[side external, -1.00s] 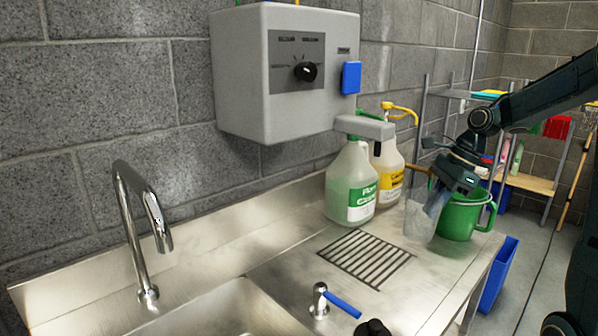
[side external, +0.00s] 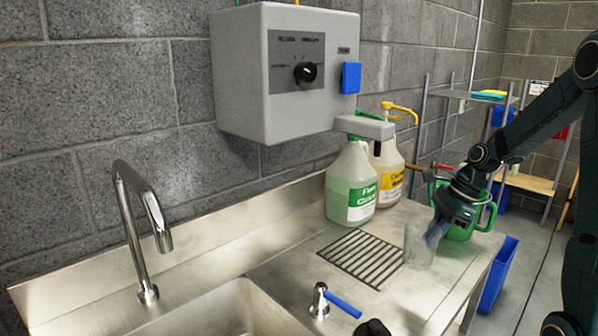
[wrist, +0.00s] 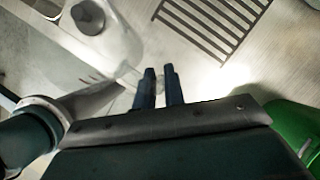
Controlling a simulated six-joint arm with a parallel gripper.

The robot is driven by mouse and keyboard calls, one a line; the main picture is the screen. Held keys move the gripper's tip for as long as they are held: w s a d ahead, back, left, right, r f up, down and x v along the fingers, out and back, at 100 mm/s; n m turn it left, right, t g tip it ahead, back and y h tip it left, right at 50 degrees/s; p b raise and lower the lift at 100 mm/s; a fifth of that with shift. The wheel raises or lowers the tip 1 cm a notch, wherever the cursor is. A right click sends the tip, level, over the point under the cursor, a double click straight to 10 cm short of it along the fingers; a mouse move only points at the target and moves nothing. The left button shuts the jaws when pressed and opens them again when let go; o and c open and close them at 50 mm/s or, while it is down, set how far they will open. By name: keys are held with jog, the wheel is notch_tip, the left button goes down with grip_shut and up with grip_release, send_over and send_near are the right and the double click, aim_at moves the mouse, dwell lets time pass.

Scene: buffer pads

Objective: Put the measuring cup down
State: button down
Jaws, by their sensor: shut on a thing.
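The measuring cup (side external: 418,248) is clear and looks upright, at the right end of the steel counter. It also shows as a see-through shape in the wrist view (wrist: 122,48), with faint red marks on its side. My gripper (side external: 434,236) is shut on the cup's right side, apparently at its handle; its two dark fingers (wrist: 160,86) close around a clear part in the wrist view. The cup's bottom is at or just above the counter; I cannot tell whether it touches.
A slotted drain grate (side external: 362,258) lies left of the cup. A green jug with a handle (side external: 488,216) stands close behind my gripper. Two chemical bottles (side external: 352,190) stand against the wall. A blue-lever tap (side external: 320,300) and the sink (side external: 225,315) are nearer the front.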

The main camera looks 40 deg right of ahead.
notch_tip(320, 180, down, 8)
jog(key=shift+r, duration=0.1)
jog(key=shift+f, duration=1.95)
jog(key=shift+f, duration=0.2)
jog(key=c, duration=1.5)
grip_release()
jog(key=shift+r, duration=0.25)
jog(key=shift+v, duration=5.95)
jog(key=shift+w+r, duration=0.1)
